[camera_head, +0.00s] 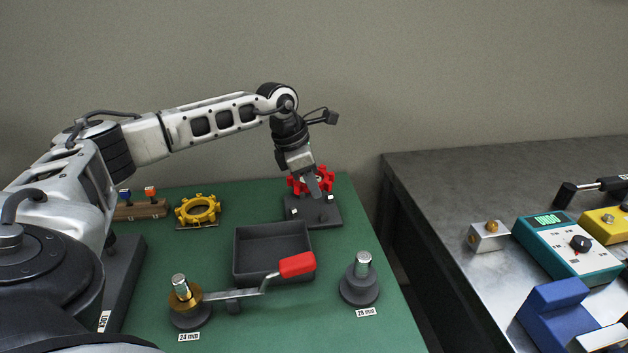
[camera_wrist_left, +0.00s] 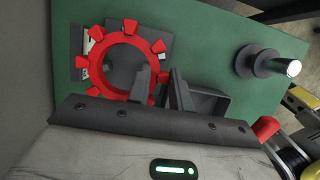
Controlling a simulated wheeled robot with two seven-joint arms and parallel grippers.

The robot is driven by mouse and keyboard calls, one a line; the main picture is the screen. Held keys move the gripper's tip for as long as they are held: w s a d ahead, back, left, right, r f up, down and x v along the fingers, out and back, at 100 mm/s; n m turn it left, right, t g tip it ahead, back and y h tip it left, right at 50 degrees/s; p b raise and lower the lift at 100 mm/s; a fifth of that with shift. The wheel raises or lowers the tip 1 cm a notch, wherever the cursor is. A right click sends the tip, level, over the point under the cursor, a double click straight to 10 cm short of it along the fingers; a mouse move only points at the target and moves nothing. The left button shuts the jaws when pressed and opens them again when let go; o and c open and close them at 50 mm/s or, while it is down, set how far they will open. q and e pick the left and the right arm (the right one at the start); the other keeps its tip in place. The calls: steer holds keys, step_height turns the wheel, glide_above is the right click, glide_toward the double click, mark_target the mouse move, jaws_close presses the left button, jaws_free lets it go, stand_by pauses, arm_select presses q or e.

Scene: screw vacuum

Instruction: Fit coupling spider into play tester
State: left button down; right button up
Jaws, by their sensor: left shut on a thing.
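The red toothed ring, the coupling spider (camera_head: 327,178), is at the far side of the green table. It also shows in the left wrist view (camera_wrist_left: 130,37) as a ring with outward teeth. My left gripper (camera_head: 313,187) is shut on its rim, with one finger inside the ring and one outside in the left wrist view (camera_wrist_left: 163,88). The spider is at or just above a dark block with light pegs, which looks like the play tester (camera_head: 298,208). I cannot tell whether they touch. The gripper partly hides both. My right gripper is not in view.
A yellow toothed ring (camera_head: 198,210) stands left of the block. An empty dark tray (camera_head: 272,277), a red-handled crank (camera_head: 297,265) and a "28 mm" post (camera_head: 360,285) lie nearer. A grey bench (camera_head: 480,185) with instruments stands right, across a gap.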

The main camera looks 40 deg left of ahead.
arm_select(q)
steer(key=shift+b+x, duration=0.55)
steer(key=shift+x, duration=0.35)
steer(key=shift+s+a+f+b, duration=0.15)
steer(key=shift+f+b, duration=0.15)
steer(key=shift+f, duration=0.25)
steer(key=shift+f+b, duration=0.45)
steer(key=shift+f, duration=0.45)
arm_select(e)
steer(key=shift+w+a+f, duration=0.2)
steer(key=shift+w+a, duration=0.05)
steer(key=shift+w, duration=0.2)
arm_select(q)
steer(key=shift+f, duration=0.2)
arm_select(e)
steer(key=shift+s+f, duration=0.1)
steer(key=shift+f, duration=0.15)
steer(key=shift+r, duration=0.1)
arm_select(q)
steer(key=c, duration=1.2)
jaws_free()
steer(key=shift+r, duration=0.15)
